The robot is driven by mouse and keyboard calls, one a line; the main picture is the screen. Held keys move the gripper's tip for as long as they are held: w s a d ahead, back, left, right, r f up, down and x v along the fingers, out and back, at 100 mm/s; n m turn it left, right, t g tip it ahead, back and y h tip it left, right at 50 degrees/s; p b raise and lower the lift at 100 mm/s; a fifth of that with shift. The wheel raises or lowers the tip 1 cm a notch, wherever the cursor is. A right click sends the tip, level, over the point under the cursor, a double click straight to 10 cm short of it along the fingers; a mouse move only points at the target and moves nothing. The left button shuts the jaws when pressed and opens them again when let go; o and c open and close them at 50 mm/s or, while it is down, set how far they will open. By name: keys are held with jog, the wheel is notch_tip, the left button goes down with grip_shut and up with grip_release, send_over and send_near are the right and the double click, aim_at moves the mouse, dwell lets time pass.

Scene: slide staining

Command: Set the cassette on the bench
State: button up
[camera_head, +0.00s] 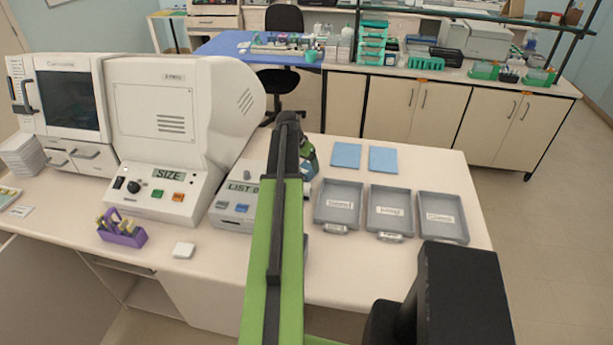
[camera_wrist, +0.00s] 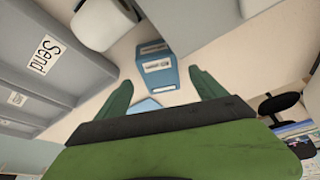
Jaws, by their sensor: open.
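My gripper (camera_wrist: 160,78) is open, with its two green fingers spread apart in the wrist view. A blue box with white labels (camera_wrist: 157,68) shows between and beyond the fingertips, apart from both. It looks to stand on the bench; I cannot tell whether it is the cassette. In the head view my arm hides most of the area around my gripper. The pale bench (camera_head: 340,275) runs across the head view. A small white block (camera_head: 183,250) lies near its front edge, left of my arm.
Three grey labelled trays (camera_head: 446,237) stand right of my arm, with two blue pads (camera_head: 383,160) behind them. Left are a device reading SIZE (camera_head: 168,172), one reading LIST (camera_head: 240,190) and a purple rack (camera_head: 122,235). Bench is clear in front of the trays.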

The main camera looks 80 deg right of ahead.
aim_at(307, 166)
jog(key=b+x, duration=0.3)
jog(key=x, duration=0.1)
jog(key=shift+d+f, duration=0.1)
jog(key=shift+f, duration=0.15)
jog(key=shift+r, duration=0.2)
grip_shut()
jog(key=shift+r+p, duration=0.6)
jog(key=shift+p, duration=0.15)
notch_tip(307, 166, up, 4)
jog(key=p, duration=0.4)
jog(key=s+a+r+p, duration=0.3)
jog(key=s+r+p, duration=0.2)
jog(key=s, duration=0.6)
jog(key=shift+s+a+r+p, duration=0.15)
jog(key=shift+a+r+p, duration=0.05)
jog(key=shift+r+p, duration=0.2)
